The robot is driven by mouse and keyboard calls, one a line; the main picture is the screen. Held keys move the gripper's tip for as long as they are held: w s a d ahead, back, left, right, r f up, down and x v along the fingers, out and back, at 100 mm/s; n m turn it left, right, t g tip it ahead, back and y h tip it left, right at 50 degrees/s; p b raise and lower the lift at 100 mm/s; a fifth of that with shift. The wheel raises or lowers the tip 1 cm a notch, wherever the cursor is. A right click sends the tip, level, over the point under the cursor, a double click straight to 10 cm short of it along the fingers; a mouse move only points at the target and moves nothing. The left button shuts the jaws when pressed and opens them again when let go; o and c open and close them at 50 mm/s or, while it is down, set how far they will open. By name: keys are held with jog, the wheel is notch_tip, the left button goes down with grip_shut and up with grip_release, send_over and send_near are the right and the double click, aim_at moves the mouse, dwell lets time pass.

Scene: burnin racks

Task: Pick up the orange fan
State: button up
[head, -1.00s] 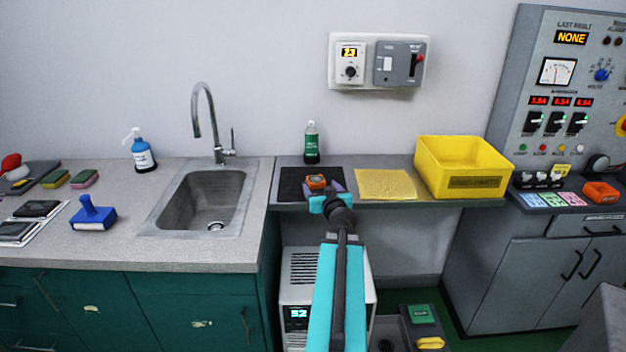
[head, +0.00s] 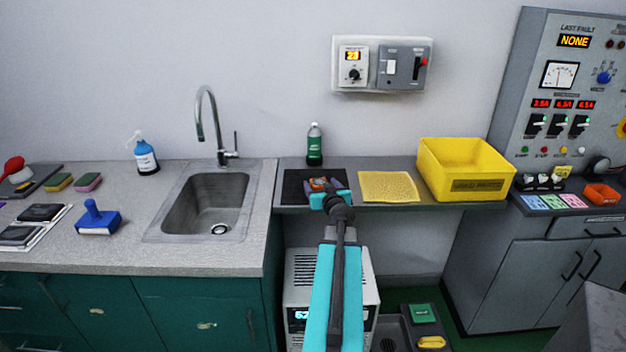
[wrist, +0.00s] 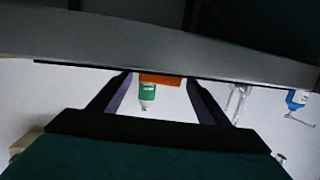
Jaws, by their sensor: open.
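The orange fan (head: 318,182) is a small block on the black mat (head: 296,189) on the grey shelf right of the sink. My gripper (head: 323,187) is open at the mat, right by the fan, and partly hides it. In the wrist view, which is upside down, the orange fan (wrist: 161,78) shows between the two spread fingertips of my gripper (wrist: 158,83). Whether either finger touches it cannot be told.
A green bottle (head: 314,146) stands behind the mat. A yellow cloth (head: 388,187) and a yellow bin (head: 464,170) are to the right on the shelf (head: 438,203). The sink (head: 204,205) is to the left. A white unit (head: 301,268) stands below.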

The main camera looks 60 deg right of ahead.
jog(key=shift+w+d+f, duration=0.1)
jog(key=shift+w+d, duration=0.05)
jog(key=shift+d, duration=0.2)
jog(key=shift+w+a, duration=0.1)
jog(key=c, duration=1.2)
